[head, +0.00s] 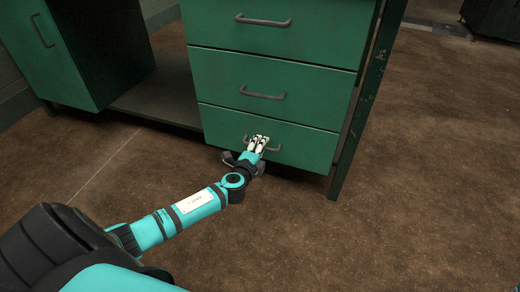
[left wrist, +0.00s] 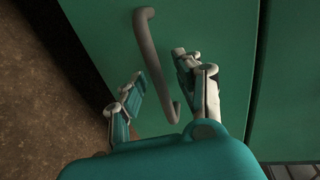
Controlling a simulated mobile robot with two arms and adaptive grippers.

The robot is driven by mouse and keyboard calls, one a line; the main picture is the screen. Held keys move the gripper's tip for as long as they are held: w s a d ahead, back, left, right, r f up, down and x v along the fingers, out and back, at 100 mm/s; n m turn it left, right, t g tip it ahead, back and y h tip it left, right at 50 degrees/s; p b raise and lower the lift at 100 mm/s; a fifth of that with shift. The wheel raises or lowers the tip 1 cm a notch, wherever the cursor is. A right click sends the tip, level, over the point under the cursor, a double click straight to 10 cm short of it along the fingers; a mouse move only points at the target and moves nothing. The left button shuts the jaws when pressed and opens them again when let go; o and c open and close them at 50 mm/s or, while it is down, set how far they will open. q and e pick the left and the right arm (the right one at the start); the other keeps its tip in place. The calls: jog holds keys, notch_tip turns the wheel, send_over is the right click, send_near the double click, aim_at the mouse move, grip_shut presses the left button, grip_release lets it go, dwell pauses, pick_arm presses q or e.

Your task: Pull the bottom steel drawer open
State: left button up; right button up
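The bottom steel drawer (head: 300,142) is the lowest green front of a three-drawer stack in the head view, and it looks flush with the drawers above. Its grey bar handle (head: 275,148) is partly hidden by my left gripper (head: 257,142). In the left wrist view the handle (left wrist: 152,55) runs steeply between the two spread fingers of my left gripper (left wrist: 160,72). The fingers are apart, one on each side of the bar, with visible gaps; I cannot tell if either touches it. The drawer front (left wrist: 105,45) fills the background there. My right gripper is not in view.
The middle drawer (head: 285,92) and top drawer (head: 300,30) above look closed. A green leg (head: 360,105) stands right of the stack. A green cabinet (head: 50,50) stands at the left. The brown floor (head: 420,190) in front and to the right is clear.

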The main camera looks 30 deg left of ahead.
pick_arm(q)
jog(key=shift+c, duration=0.4)
grip_shut()
